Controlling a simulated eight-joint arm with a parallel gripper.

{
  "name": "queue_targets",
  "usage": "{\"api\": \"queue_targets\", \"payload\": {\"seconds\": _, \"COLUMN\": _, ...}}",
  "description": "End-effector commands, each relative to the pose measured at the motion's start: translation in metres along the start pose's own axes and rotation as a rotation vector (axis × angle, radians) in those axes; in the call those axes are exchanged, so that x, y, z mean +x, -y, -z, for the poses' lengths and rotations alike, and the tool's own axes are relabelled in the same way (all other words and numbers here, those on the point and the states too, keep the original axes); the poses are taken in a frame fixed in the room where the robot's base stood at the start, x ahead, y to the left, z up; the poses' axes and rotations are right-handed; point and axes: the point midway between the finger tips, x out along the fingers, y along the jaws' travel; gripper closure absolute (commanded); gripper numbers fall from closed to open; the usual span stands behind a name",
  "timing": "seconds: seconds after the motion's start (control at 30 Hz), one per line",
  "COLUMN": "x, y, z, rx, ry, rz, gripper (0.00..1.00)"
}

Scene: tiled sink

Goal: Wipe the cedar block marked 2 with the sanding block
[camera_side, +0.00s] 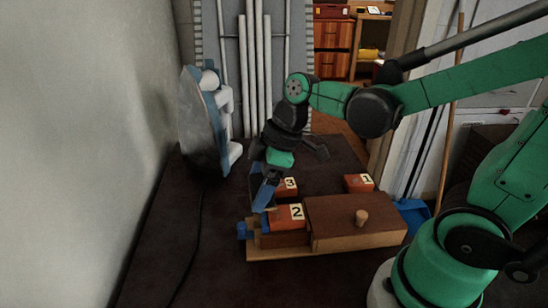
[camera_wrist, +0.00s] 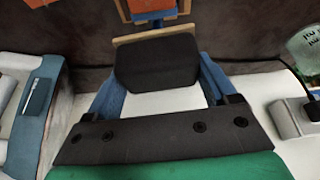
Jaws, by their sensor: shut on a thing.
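The cedar block marked 2 (camera_side: 286,217) is orange-red with a pale number label. It sits at the left part of a wooden box on a light wood base. My gripper (camera_side: 263,198) points down just behind and left of block 2, its blue fingers partly overlapping that area. In the wrist view my gripper (camera_wrist: 158,65) is shut on a dark block (camera_wrist: 157,62), apparently the sanding block. The held block is hard to make out in the side view. I cannot tell whether it touches block 2.
A brown lid with a round knob (camera_side: 357,226) covers the box's right part. Block 3 (camera_side: 290,185) lies behind block 2, and block 1 (camera_side: 359,182) at the back right. A steam iron (camera_side: 205,120) stands upright at the back left. The dark tabletop's front left is mostly clear.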

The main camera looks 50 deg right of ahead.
Motion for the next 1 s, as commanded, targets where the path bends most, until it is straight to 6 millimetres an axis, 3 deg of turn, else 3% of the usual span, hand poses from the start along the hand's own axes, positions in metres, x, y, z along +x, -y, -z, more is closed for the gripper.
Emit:
{"api": "queue_targets", "payload": {"seconds": 0.47, "x": -0.037, "y": 0.000, "z": 0.015, "rx": 0.000, "ry": 0.000, "rz": 0.000, "gripper": 0.71}}
{"api": "queue_targets", "payload": {"seconds": 1.0, "x": -0.040, "y": 0.000, "z": 0.016, "rx": 0.000, "ry": 0.000, "rz": 0.000, "gripper": 0.71}}
